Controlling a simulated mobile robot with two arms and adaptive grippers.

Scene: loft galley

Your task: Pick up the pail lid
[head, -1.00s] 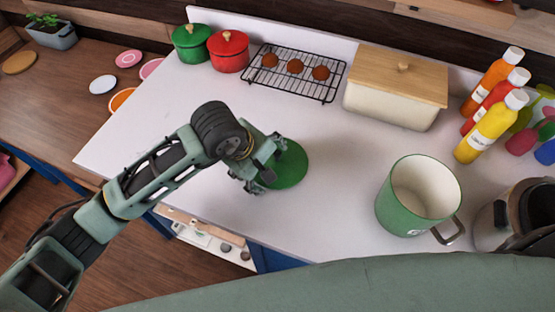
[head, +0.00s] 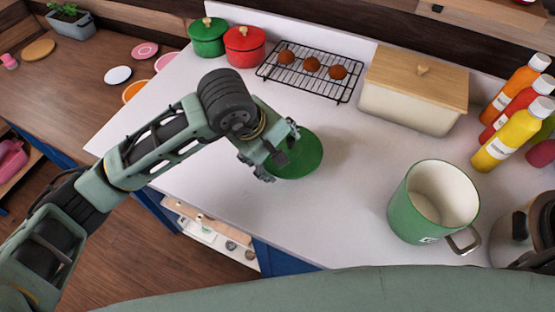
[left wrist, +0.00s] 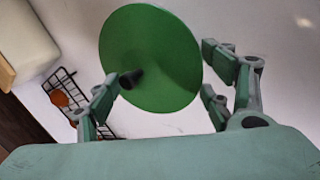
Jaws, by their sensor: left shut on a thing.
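The pail lid, a flat green disc (head: 303,158) with a dark knob, is at my left gripper (head: 279,157) over the white counter in the head view. In the left wrist view the lid (left wrist: 160,55) fills the middle, with its knob near the left finger. My left gripper (left wrist: 160,85) is shut on the lid, with fingers on both sides of it. I cannot tell how high the lid is above the counter. The open green pail (head: 418,212) stands upright to the right, its metal handle at its lower right. My right gripper is not in view.
A cooling rack (head: 345,96) with brown balls, a cream bin (head: 400,108) with a wooden lid, and red (head: 245,50) and green (head: 208,40) pots line the back. Bottles (head: 508,135) and a kettle (head: 512,235) stand right. The counter (head: 345,210) between lid and pail is clear.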

